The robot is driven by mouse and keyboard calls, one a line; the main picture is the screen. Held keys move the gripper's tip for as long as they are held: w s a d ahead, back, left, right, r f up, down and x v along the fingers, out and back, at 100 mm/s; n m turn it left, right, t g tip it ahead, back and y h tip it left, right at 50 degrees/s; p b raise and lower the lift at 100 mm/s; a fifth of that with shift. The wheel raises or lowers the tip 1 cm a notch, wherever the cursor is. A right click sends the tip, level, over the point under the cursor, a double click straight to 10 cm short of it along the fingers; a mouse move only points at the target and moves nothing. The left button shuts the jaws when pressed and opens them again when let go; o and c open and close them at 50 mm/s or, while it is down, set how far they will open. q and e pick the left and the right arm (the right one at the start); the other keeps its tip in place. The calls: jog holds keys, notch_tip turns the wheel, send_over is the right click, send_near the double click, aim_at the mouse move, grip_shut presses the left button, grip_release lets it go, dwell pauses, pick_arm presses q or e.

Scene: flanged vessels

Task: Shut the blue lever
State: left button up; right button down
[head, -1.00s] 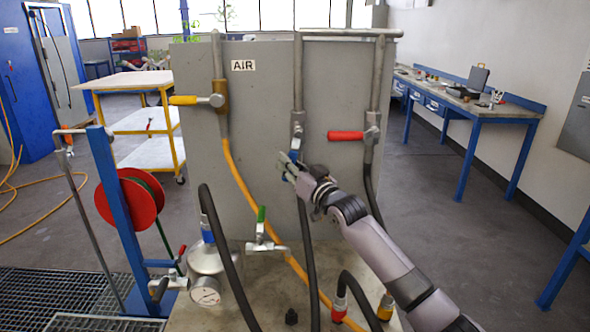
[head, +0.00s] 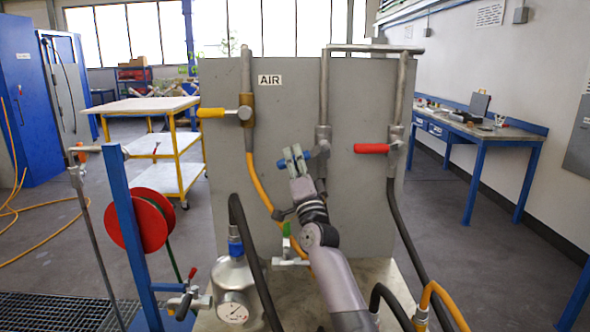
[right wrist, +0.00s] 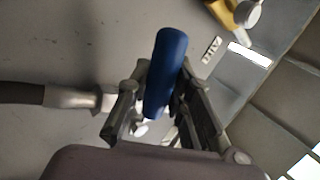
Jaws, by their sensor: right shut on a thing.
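The blue lever (head: 308,154) is on the middle valve of the grey panel, to the left of the valve body (head: 323,137). It now lies roughly crosswise to its vertical pipe. My right gripper (head: 294,158) is shut on the lever's handle and hides much of it in the head view. In the right wrist view the blue handle (right wrist: 166,72) stands between the two fingers of the gripper (right wrist: 160,98), its end sticking out past them. My left gripper is not in view.
A yellow lever (head: 212,113) at left and a red lever (head: 371,148) at right sit on neighbouring valves, both crosswise. A green lever (head: 286,229) and a pressure gauge (head: 233,312) are lower down. Black hoses (head: 254,262) curve in front of the panel.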

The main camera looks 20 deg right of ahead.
jog(key=m+h, duration=0.1)
jog(key=r+m+h, duration=0.1)
jog(key=m+h, duration=0.1)
jog(key=m, duration=0.1)
jog(key=shift+a+r, duration=0.3)
jog(key=shift+r+m+h, duration=0.35)
jog(key=shift+m+h, duration=0.35)
jog(key=shift+m, duration=0.3)
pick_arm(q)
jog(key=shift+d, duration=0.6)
pick_arm(e)
jog(key=shift+r+m+h, duration=0.25)
jog(key=shift+m+h, duration=0.35)
jog(key=shift+m, duration=0.1)
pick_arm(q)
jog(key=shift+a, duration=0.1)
pick_arm(e)
jog(key=shift+d+r, duration=0.1)
jog(key=shift+r, duration=0.05)
jog(key=c, duration=1.4)
grip_release()
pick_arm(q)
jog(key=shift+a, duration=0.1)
